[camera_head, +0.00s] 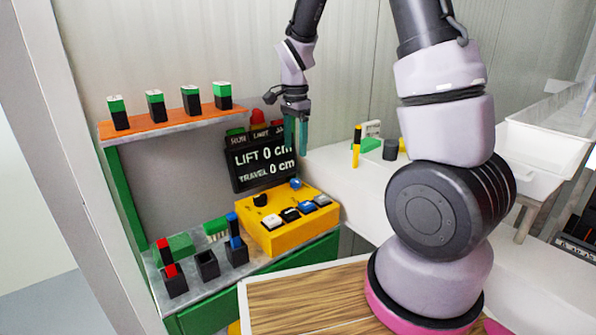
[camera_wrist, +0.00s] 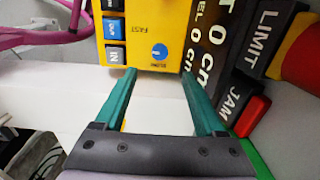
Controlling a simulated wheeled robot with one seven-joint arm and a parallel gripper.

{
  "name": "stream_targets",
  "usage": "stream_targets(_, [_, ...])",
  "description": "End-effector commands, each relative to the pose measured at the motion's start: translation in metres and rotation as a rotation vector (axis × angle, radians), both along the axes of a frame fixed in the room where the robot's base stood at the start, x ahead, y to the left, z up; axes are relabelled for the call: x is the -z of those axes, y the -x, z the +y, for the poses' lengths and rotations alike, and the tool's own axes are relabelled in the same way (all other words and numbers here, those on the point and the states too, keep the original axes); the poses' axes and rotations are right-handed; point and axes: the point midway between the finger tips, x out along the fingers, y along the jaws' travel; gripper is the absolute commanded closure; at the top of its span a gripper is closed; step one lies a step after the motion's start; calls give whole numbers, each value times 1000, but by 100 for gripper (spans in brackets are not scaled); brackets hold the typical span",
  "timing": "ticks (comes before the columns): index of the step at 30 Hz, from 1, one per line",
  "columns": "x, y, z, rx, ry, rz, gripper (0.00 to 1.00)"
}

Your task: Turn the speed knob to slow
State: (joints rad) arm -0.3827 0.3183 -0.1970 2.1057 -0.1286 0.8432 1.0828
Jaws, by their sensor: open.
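The speed knob (camera_wrist: 159,51) is a small round blue dial on the yellow control box (camera_wrist: 172,20). The wrist view shows a FAST label beside it and what looks like SLOW at its other side. It has a pale mark, but I cannot tell exactly where it points. In the head view the knob (camera_head: 296,183) sits at the box's back right corner. My gripper (camera_head: 296,146) hangs above it with teal fingers pointing down. In the wrist view my gripper (camera_wrist: 160,74) is open and empty, its fingertips apart from the knob.
A black display (camera_head: 262,160) reading LIFT 0 cm and TRAVEL 0 cm stands close behind the box. A black knob (camera_head: 260,200) and several push buttons (camera_head: 290,214) share the box top. A red lamp (camera_head: 257,117) rises behind the display. White counter lies right of the box.

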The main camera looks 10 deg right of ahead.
Motion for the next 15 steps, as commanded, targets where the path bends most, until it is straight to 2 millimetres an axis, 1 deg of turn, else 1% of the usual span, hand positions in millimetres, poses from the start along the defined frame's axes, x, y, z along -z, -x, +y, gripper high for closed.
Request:
stream_targets(5, [22,1,-1,3,2,7,28])
stream_targets(12, [68,1,-1,3,1,6,28])
stream_targets(15, [84,1,-1,3,2,5,28])
